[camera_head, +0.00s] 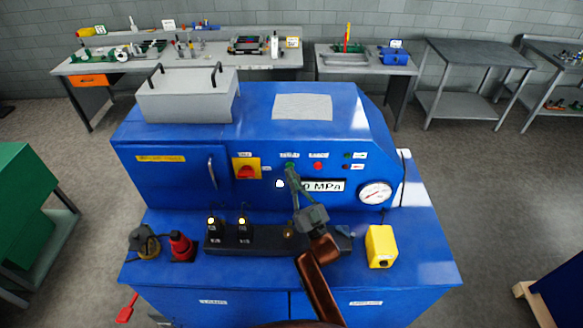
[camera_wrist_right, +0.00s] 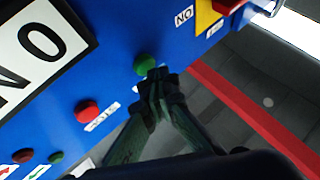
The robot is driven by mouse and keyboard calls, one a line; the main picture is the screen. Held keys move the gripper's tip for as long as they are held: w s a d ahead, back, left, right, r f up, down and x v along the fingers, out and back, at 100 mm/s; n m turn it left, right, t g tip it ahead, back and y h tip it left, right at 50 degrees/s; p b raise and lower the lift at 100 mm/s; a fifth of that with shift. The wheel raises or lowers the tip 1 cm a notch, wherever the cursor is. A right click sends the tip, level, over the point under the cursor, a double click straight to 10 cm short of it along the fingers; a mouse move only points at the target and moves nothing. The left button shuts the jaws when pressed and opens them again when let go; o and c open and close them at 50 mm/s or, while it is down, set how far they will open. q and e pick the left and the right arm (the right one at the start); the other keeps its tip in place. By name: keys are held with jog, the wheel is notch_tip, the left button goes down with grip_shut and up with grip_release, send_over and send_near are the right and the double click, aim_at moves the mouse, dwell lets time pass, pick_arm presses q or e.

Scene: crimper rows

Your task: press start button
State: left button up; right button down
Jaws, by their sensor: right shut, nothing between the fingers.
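The blue machine (camera_head: 270,105) has a green button (camera_head: 290,165) on its front panel, with a small label above that I cannot read. The green button also shows in the wrist view (camera_wrist_right: 146,64). A red button (camera_head: 318,166) sits to its right; it shows in the wrist view too (camera_wrist_right: 87,111). My right gripper (camera_head: 293,177) is shut and empty, its tips right at the green button. In the wrist view the tips (camera_wrist_right: 158,75) overlap the button's edge; I cannot tell whether they touch it. My left gripper is not in view.
A red-yellow rotary switch (camera_head: 246,170) is left of the buttons. A pressure display (camera_head: 325,186) and a round gauge (camera_head: 375,192) are at the right. The lower deck holds a black block (camera_head: 228,245), a red plug-like part (camera_head: 181,247) and a yellow box (camera_head: 381,246).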

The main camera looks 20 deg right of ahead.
jog(key=shift+w+d, duration=0.15)
jog(key=shift+w, duration=0.3)
dwell(0.8)
jog(key=shift+s, duration=0.1)
dwell(0.3)
jog(key=shift+s+a, duration=0.25)
jog(key=shift+s, duration=0.55)
jog(key=s+p, duration=0.1)
jog(key=s, duration=0.1)
jog(key=s+a+p, duration=0.1)
jog(key=s, duration=0.1)
jog(key=shift+s+a, duration=0.2)
jog(key=shift+s, duration=0.2)
dwell(0.5)
